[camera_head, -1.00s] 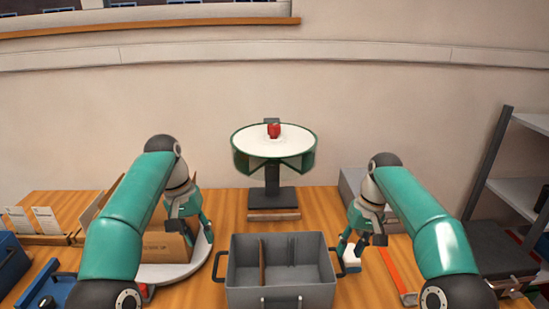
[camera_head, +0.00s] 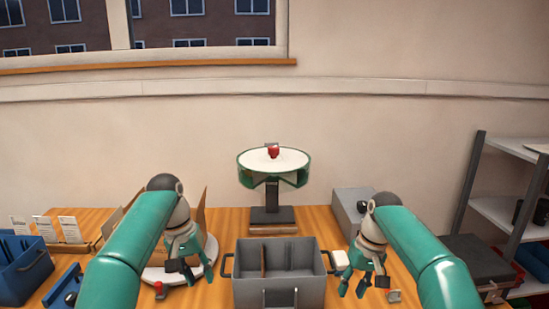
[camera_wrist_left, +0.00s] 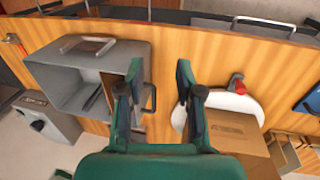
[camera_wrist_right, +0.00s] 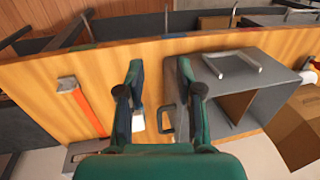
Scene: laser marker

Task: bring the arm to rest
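My left gripper (camera_head: 186,262) is open and empty above the table, between a round white turntable and the grey bin; its spread fingers show in the left wrist view (camera_wrist_left: 158,75). My right gripper (camera_head: 364,284) is open and empty to the right of the bin, and its fingers are apart in the right wrist view (camera_wrist_right: 160,75). A small white block (camera_head: 341,258) lies beside the bin's right handle, left of my right gripper. In the right wrist view the white block (camera_wrist_right: 138,124) shows partly behind the left finger.
The grey divided bin (camera_head: 309,286) stands front centre. A round green-rimmed stand (camera_head: 250,160) with a red object (camera_head: 273,152) is behind it. A cardboard box (camera_wrist_left: 232,130) sits on the white turntable (camera_wrist_left: 262,112). A blue bin (camera_head: 28,277) is at left, a grey shelf (camera_head: 470,190) at right.

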